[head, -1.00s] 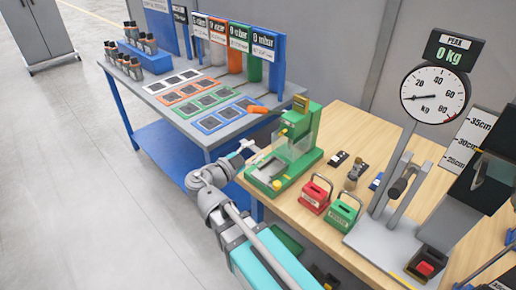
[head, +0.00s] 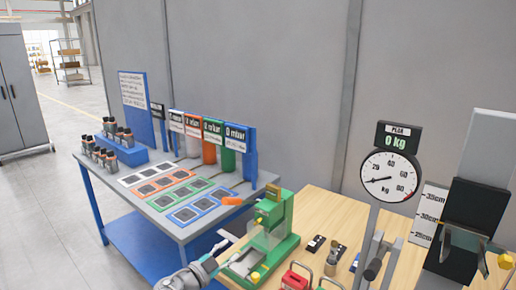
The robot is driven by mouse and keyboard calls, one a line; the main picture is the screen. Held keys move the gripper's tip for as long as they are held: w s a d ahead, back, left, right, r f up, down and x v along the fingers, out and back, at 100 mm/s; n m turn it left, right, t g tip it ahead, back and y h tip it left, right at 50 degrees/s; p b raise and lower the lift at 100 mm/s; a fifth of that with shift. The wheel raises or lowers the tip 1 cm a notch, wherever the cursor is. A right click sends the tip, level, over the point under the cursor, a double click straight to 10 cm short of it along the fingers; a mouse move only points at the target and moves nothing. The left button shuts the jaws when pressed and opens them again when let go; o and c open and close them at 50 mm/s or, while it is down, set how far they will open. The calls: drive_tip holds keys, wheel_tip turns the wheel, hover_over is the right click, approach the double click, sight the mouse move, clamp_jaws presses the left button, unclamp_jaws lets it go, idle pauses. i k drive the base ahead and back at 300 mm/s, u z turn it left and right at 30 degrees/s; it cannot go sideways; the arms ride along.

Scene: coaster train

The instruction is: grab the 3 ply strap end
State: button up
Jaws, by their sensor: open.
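My gripper (head: 225,241) shows small at the lower middle of the head view, at the left side of the green press (head: 268,235). It is open, and I see nothing between its fingers. I cannot make out a strap end marked 3 ply. Small dark pieces with white labels (head: 316,243) lie on the wooden bench (head: 316,206) to the right of the press. Beside them are a small brown and grey item (head: 332,257) and a blue piece (head: 354,263), partly hidden. I cannot tell whether any of these is the strap end.
A red weight (head: 295,280) stands at the bench front, cut by the frame edge. A dial gauge reading 0 kg (head: 390,178) rises at the right, beside a dark machine (head: 477,215). A blue table (head: 150,215) with coloured pads stands left. Floor is free at far left.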

sight(341, 249)
drive_tip(key=k, duration=0.9)
